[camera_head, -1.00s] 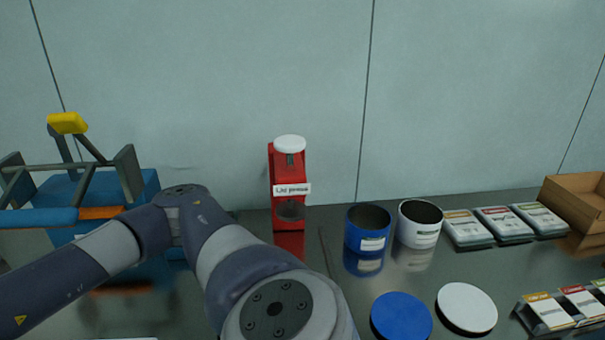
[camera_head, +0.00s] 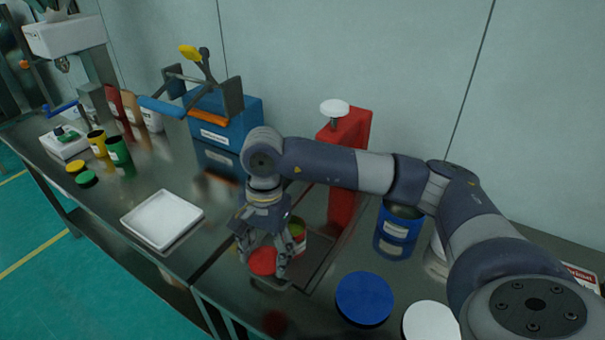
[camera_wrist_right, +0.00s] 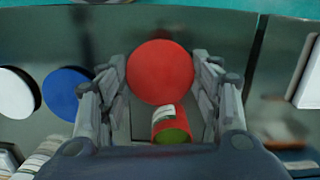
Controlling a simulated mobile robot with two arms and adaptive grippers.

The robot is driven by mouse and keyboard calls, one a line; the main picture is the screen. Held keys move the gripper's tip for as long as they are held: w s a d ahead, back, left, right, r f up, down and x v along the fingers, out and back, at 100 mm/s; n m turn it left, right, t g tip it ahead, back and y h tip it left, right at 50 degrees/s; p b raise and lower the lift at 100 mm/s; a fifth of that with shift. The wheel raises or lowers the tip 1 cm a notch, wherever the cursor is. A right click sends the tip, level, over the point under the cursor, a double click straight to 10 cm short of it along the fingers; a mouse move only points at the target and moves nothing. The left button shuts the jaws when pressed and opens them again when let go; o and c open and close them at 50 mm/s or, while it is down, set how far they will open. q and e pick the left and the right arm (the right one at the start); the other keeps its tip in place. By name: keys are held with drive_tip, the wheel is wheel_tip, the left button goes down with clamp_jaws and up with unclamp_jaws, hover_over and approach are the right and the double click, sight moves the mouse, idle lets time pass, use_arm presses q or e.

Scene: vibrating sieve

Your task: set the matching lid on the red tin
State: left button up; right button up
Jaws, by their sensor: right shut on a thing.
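My right gripper (camera_head: 264,264) is shut on the red lid (camera_head: 262,261), a flat round disc. It appears held above the table, with a blurred red reflection well below it. In the right wrist view the lid (camera_wrist_right: 160,72) sits between the two fingers of the gripper (camera_wrist_right: 160,82). The red tin (camera_head: 299,243) stands just behind the gripper, partly hidden by its fingers. The tin also shows in the right wrist view (camera_wrist_right: 162,117), open, with a white label and a green inside. The lid is beside the tin, not over its mouth. My left gripper is not in view.
A blue lid (camera_head: 364,298) and a white lid (camera_head: 431,321) lie to the right. A blue tin (camera_head: 398,226) and a red stand (camera_head: 346,190) are behind my arm. A white tray (camera_head: 162,219) lies left, near the table's front edge.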

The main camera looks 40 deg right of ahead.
use_arm(q)
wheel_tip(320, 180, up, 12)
drive_tip(key=p, duration=1.1)
use_arm(e)
drive_tip(key=w+d+r+m+t, duration=0.15)
drive_tip(key=w+d+m, duration=0.35)
drive_tip(key=m, duration=0.5)
drive_tip(key=w+d+r+m+t, duration=0.1)
drive_tip(key=w+d+r+m, duration=0.15)
drive_tip(key=d+m, duration=0.55)
use_arm(q)
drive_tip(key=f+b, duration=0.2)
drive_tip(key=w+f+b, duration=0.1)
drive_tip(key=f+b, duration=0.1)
drive_tip(key=b, duration=0.1)
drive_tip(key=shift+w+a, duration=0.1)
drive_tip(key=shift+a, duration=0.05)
use_arm(e)
wheel_tip(320, 180, down, 6)
drive_tip(key=a+m, duration=0.1)
drive_tip(key=m, duration=0.1)
drive_tip(key=shift+s+a+h, duration=0.2)
drive_tip(key=shift+a+h, duration=0.1)
drive_tip(key=shift+h, duration=0.1)
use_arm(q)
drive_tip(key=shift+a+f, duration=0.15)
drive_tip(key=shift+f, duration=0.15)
use_arm(e)
drive_tip(key=shift+f+g, duration=0.15)
drive_tip(key=shift+g, duration=0.1)
